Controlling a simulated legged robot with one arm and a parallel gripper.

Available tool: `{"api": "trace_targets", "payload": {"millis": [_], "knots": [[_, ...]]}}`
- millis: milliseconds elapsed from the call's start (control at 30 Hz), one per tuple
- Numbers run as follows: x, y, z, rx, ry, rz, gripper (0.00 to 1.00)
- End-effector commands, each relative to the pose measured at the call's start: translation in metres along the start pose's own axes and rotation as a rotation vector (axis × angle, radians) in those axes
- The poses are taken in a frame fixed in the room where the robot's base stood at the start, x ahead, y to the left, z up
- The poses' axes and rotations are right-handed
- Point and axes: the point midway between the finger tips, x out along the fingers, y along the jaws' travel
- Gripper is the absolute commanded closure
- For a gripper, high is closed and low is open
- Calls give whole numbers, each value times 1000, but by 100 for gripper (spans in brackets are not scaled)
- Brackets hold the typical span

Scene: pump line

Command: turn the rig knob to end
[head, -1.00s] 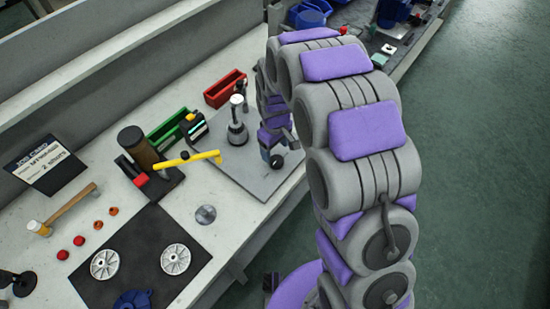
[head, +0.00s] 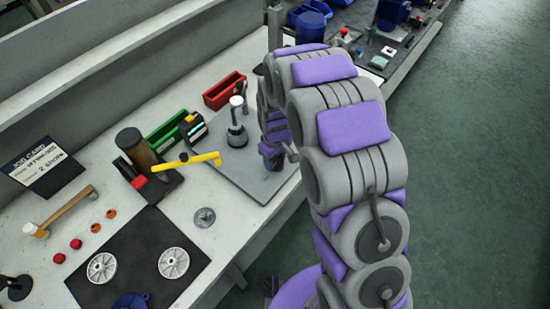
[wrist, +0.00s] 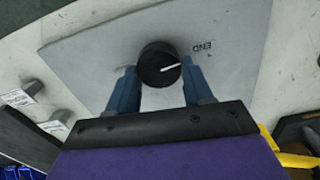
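The black rig knob (wrist: 159,64) sits on a light grey plate (wrist: 85,60) in the wrist view. Its white pointer line points right and slightly up, roughly toward the END label (wrist: 202,47). My gripper (wrist: 158,70) has its two blue fingers apart, one on each side of the knob. In the head view my gripper (head: 273,160) is low over the right part of the plate (head: 235,175), and the knob is hidden there.
On the plate, left of my gripper, stands a grey post (head: 236,130). A yellow-handled tool (head: 187,161), green bin (head: 166,130) and red bin (head: 225,90) lie farther left and back. A hammer (head: 68,208) and black mat (head: 140,255) are at lower left.

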Motion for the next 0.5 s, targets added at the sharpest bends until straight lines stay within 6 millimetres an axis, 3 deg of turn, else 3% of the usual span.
{"api": "trace_targets", "payload": {"millis": [300, 500], "knots": [[0, 0, 0, 0, 0, 0, 80], [-2, 0, 1, 68, -3, -1, 81]]}}
